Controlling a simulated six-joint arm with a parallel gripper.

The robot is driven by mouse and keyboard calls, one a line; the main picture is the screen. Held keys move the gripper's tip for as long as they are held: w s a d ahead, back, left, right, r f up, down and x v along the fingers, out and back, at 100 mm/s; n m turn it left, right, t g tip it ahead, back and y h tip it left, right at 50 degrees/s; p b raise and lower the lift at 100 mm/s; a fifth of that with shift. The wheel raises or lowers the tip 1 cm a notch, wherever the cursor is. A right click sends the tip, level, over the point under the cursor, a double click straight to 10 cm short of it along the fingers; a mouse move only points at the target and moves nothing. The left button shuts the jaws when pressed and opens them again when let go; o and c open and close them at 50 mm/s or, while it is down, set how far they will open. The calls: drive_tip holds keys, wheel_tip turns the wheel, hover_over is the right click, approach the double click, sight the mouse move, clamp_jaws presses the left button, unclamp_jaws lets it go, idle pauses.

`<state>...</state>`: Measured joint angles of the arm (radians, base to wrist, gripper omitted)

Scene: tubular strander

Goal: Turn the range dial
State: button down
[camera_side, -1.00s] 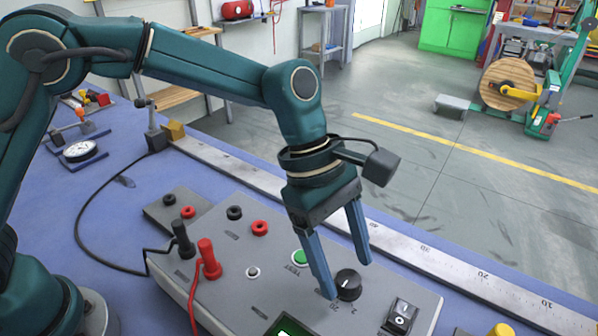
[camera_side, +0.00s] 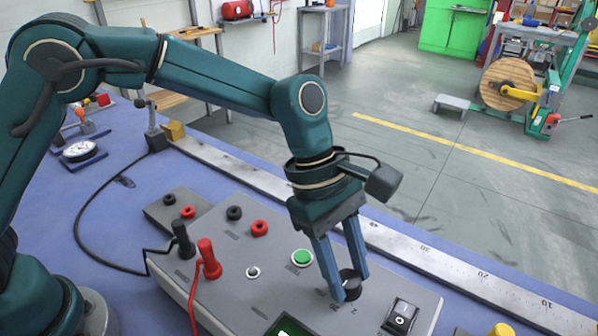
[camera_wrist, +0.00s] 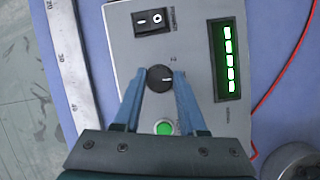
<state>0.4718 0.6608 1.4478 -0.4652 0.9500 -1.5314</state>
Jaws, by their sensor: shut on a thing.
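The range dial (camera_side: 350,283) is a round black knob with a white pointer line on the grey instrument box (camera_side: 225,268). In the wrist view the dial (camera_wrist: 160,78) sits between my two blue fingertips, and its pointer line points right. My gripper (camera_side: 349,287) points down at the box and is shut on the dial, one finger on each side. The fingers hide part of the dial in the side view.
A green button (camera_side: 302,258) lies close to my fingers. A black rocker switch (camera_side: 400,317) stands right of the dial. Red and black plugs (camera_side: 208,258) with cables rise at the box's left. A lit green display (camera_wrist: 229,60) and a steel ruler (camera_wrist: 75,75) flank the dial.

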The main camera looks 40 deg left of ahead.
drive_tip(key=m, duration=0.2)
drive_tip(key=m+g, duration=0.1)
drive_tip(key=m, duration=0.1)
drive_tip(key=shift+w+m+g+y, duration=0.15)
drive_tip(key=shift+m+g+y, duration=0.15)
drive_tip(key=shift+y, duration=0.1)
drive_tip(key=shift+m+g+y, duration=0.4)
drive_tip(key=shift+m+g, duration=0.1)
drive_tip(key=shift+m, duration=1.5)
drive_tip(key=shift+c, duration=2.3)
unclamp_jaws()
drive_tip(key=shift+n, duration=0.4)
